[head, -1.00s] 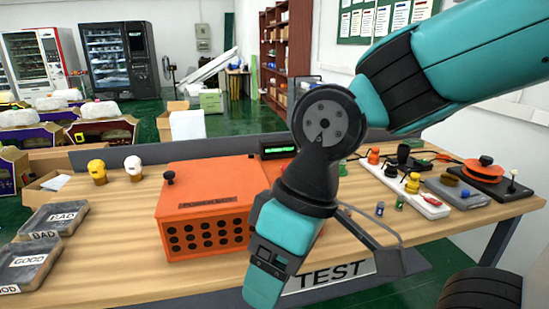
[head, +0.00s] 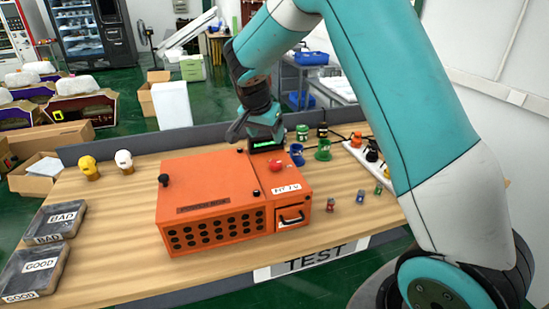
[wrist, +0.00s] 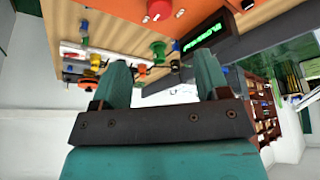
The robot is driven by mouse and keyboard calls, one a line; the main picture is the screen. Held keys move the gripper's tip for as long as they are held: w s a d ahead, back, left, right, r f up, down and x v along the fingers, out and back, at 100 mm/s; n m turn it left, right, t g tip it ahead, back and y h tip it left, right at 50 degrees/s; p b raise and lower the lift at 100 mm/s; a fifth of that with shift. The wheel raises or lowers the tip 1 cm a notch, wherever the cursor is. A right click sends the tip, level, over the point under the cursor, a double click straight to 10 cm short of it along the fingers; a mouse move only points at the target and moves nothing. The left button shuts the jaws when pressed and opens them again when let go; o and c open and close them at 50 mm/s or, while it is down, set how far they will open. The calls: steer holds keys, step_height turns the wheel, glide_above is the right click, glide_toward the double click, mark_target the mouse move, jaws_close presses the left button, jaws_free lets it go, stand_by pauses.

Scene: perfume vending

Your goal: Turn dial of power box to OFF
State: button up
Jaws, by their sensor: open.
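The orange power box (head: 205,215) stands on the wooden table in the middle of the head view. A red round knob (head: 276,166) sits on the top of its right part, and a black knob (head: 164,180) stands at its top left corner. I cannot tell which part is the dial, nor read its setting. My gripper (wrist: 162,72) is open, with two teal fingers apart and nothing between them in the wrist view. In the head view the gripper appears above the far right part of the table, beyond the box and near the green-lit display. A red knob (wrist: 160,9) also shows in the wrist view.
The green-lit display (wrist: 205,35) is close to my gripper. Blue and green parts (head: 322,150) and a white power strip (head: 358,157) stand to the right. Yellow and white heads (head: 88,168) and GOOD and BAD trays (head: 30,275) are at left. The table front is clear.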

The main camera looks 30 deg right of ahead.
mark_target(275, 163)
steer(key=p+x, duration=0.3)
steer(key=x, duration=1)
steer(key=shift+f+p, duration=0.35)
steer(key=shift+p, duration=0.05)
steer(key=c, duration=0.9)
